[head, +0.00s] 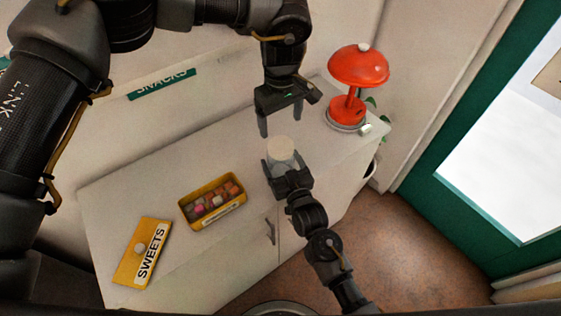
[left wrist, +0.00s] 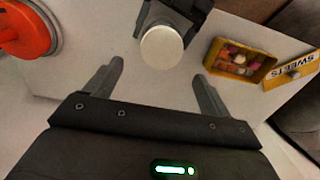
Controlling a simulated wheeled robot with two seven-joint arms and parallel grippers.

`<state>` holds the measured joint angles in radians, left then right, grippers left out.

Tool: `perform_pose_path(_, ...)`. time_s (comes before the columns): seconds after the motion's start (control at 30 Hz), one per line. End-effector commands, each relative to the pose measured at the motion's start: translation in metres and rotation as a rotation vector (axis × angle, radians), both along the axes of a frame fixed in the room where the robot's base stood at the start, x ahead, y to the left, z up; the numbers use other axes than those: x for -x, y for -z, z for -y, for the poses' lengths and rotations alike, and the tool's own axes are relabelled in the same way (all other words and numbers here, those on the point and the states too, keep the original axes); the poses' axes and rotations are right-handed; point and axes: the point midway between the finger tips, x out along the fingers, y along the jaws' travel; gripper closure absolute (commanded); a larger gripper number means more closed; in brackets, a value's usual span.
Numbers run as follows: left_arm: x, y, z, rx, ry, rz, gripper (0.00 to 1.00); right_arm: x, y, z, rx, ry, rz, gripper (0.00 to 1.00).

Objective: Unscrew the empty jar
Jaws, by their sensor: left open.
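The jar (head: 281,162) stands near the front edge of the white counter, its pale round lid (head: 281,148) facing up. The lid also shows in the left wrist view (left wrist: 161,47); contents cannot be made out. My right gripper (head: 284,168) has its fingers on both sides of the jar's body and appears closed on it, though the contact is partly hidden. My left gripper (head: 284,127) is open and empty, above the jar and pointing down. In the left wrist view, the lid lies beyond the gap between its fingers (left wrist: 158,72).
A red lamp (head: 357,68) stands at the counter's right end, beside a plant. A yellow box of sweets (head: 185,208) sits left of the jar, with its SWEETS lid (head: 128,265) farther left. Bare counter (head: 150,180) surrounds them. A SNACKS sign (head: 160,84) is behind.

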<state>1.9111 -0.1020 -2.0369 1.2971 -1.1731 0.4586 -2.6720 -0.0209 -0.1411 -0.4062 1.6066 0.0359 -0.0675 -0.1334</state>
Motion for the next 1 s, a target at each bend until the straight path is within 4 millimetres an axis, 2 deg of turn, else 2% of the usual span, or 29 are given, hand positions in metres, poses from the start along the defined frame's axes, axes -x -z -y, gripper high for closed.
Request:
perform_pose_path(0.07, 0.000, 0.000, 0.000, 0.000, 0.001, 0.000, 0.18, 0.000, 0.000, 0.000, 0.000, 0.000, 0.000, 0.29)
perform_pose_path(0.53, 0.005, -0.002, 0.002, -0.001, 0.001, 0.002, 0.18, 0.000, -0.001, 0.000, -0.001, 0.000, 0.002, 0.91)
perform_pose_path(0.77, 0.005, 0.008, 0.002, -0.003, 0.000, 0.000, 0.18, 0.000, -0.001, 0.000, -0.001, 0.000, 0.002, 0.93)
perform_pose_path(1.0, 0.005, 0.045, 0.002, -0.003, 0.000, 0.000, 0.18, 0.000, -0.001, 0.000, -0.001, 0.000, 0.002, 0.93)
